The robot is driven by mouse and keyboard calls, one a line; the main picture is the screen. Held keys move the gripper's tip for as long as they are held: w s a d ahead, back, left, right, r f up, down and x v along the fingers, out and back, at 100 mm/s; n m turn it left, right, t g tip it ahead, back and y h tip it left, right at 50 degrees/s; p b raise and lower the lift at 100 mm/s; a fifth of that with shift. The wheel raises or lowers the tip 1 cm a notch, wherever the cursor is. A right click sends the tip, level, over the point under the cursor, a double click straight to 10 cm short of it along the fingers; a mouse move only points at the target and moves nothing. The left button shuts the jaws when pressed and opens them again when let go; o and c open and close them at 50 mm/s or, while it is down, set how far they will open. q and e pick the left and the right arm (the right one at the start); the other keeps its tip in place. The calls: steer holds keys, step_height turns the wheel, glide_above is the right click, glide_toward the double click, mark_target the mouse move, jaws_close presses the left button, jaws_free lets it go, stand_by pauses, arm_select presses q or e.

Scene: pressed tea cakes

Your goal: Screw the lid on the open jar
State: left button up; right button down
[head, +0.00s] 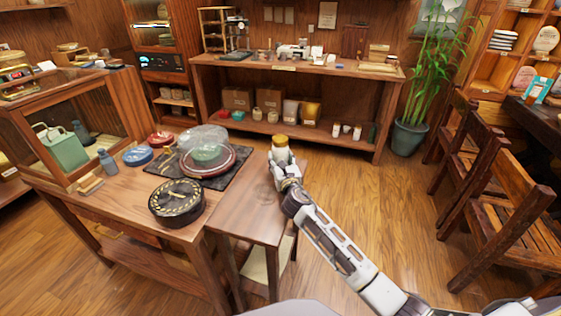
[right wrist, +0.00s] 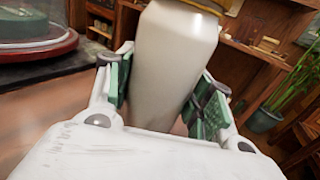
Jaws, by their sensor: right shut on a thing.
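A pale jar (right wrist: 172,60) stands between the green-padded fingers of my right gripper (right wrist: 163,95) in the right wrist view. The gripper is shut on its body. A gold band (right wrist: 212,4) shows at the jar's top, cut off by the frame edge. In the head view the jar (head: 281,154) is small and upright, with a gold-yellow top (head: 281,141), above the far end of the narrow side table (head: 250,222). I cannot tell whether the gold top is a seated lid, or whether the jar touches the table. My left gripper is not in view.
Left of the jar, a glass dome (head: 206,142) covers a round stand on a dark mat (head: 162,168). A black round tin (head: 176,203) sits nearer. A glass case (head: 62,120) stands far left. Wooden chairs (head: 508,215) stand at right.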

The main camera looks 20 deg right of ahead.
stand_by(0.5)
steer(key=c, duration=1.1)
jaws_free()
steer(key=shift+f, duration=0.15)
steer(key=o, duration=0.5)
